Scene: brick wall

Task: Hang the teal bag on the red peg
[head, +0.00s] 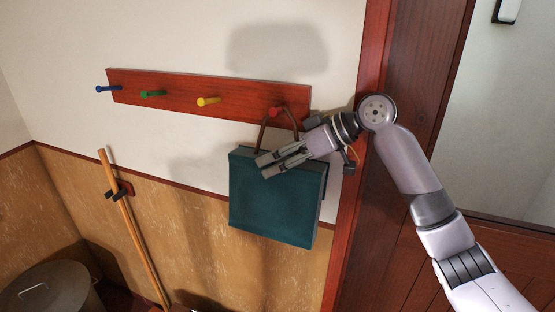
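The teal bag (272,205) is at the right end of the wooden peg rail (180,90), below the red peg (275,111). Its brown handle (263,132) rises to the red peg and appears looped over it. My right gripper (264,167) is in front of the bag's upper part, its fingers pointing left and slightly apart. I see nothing between the fingers. Whether the fingers touch the bag cannot be told. My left gripper is not in view.
Blue (108,89), green (152,94) and yellow (208,101) pegs on the rail are empty. A broom-like pole (132,226) leans in a wall clip at left. A lidded metal bin (48,290) stands at bottom left. A red door frame (352,215) is close right of the bag.

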